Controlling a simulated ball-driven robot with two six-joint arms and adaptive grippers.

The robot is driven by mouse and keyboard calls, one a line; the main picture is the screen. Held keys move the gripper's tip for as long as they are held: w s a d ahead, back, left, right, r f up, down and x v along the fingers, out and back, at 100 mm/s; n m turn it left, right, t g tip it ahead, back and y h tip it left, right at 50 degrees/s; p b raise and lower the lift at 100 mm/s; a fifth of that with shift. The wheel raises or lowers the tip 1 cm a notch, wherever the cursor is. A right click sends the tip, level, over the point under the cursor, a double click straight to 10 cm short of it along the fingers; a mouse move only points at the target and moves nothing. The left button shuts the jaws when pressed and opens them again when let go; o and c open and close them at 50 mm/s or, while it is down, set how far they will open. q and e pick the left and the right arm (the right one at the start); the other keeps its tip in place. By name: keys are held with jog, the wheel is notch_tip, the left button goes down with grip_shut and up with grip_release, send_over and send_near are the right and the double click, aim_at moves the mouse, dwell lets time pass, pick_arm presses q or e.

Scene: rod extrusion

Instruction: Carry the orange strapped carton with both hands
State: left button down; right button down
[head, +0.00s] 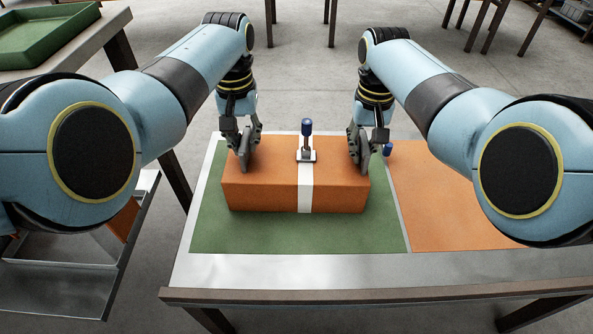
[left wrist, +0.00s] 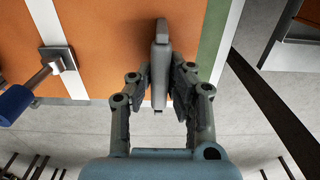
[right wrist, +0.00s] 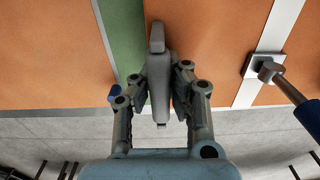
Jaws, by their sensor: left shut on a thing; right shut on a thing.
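The orange carton (head: 335,192) with a white strap (head: 305,195) sits on the green area of the table. Its top also shows in the left wrist view (left wrist: 112,40) and the right wrist view (right wrist: 205,40). My left gripper (head: 244,160) is shut on a grey upright handle (left wrist: 160,65) at the carton's left end. My right gripper (head: 360,155) is shut on a matching grey handle (right wrist: 158,75) at its right end. Whether the carton's underside touches the table is hidden.
A blue-topped lever (head: 307,140) stands on the strap between the grippers. The green mat (head: 300,238) lies beside an orange mat (head: 435,200) on the table (head: 400,270). Another blue knob (head: 388,149) shows behind the right gripper. A green tray (head: 45,35) is at upper left.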

pick_arm(q)
jog(key=shift+r, duration=0.1)
pick_arm(e)
jog(key=shift+r, duration=0.1)
